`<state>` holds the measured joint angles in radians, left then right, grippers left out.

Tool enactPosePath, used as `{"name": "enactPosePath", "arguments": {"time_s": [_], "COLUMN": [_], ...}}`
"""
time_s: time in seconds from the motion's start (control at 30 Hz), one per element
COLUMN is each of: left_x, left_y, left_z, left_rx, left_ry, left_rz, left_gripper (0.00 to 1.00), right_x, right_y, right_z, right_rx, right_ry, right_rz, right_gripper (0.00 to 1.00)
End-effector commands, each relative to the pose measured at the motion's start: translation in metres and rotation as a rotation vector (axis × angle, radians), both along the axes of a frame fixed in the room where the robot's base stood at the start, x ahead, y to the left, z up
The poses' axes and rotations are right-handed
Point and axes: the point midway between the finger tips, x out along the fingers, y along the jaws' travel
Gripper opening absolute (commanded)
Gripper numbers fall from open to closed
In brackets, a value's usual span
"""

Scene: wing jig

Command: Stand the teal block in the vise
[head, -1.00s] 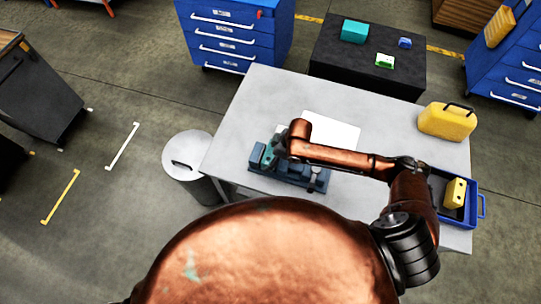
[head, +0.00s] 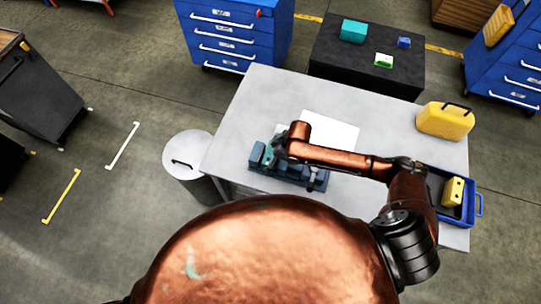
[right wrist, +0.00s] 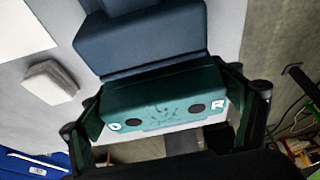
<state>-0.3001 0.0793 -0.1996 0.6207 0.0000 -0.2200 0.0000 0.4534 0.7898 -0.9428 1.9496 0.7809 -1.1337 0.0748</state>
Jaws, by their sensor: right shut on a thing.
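The teal block (right wrist: 165,104) shows in the right wrist view, with two dark holes and small white marks on its face. My right gripper (right wrist: 168,122) is shut on it, one finger at each end. In the head view the teal block (head: 269,154) is a small patch at the blue-grey vise (head: 290,174), partly hidden by my right arm. The vise (right wrist: 140,35) also shows in the wrist view, right beside the block. I cannot tell whether the block rests on the vise's bed. My left gripper is not in view.
The vise stands on a light grey table (head: 240,110). A white sheet (head: 332,130) lies behind it. A yellow case (head: 446,121) and a blue bin (head: 476,207) holding a yellow block (head: 453,192) are at the right. A pale block (right wrist: 50,82) lies near the vise.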

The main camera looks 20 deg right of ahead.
Motion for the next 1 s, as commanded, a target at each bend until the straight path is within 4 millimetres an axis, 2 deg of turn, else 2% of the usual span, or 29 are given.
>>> {"name": "enactPosePath", "arguments": {"time_s": [0.23, 0.27, 0.47, 0.83, 1.0], "left_x": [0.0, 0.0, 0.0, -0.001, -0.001], "left_y": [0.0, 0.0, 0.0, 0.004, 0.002], "left_z": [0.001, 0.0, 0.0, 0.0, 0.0], "left_rx": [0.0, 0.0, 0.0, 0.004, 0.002], "left_ry": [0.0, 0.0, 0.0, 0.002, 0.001], "left_rz": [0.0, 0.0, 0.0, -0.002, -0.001], "left_gripper": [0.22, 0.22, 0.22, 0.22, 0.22], "right_x": [0.001, 0.001, 0.0, -0.001, -0.005], "right_y": [0.001, 0.001, 0.001, -0.001, -0.007], "right_z": [0.0, 0.0, -0.001, 0.001, 0.021], "right_rx": [0.002, 0.002, 0.001, 0.0, 0.001], "right_ry": [-0.003, -0.002, -0.001, 0.0, -0.002], "right_rz": [0.001, 0.001, 0.001, 0.001, 0.003], "right_gripper": [0.47, 0.85, 0.99, 1.0, 1.0]}}
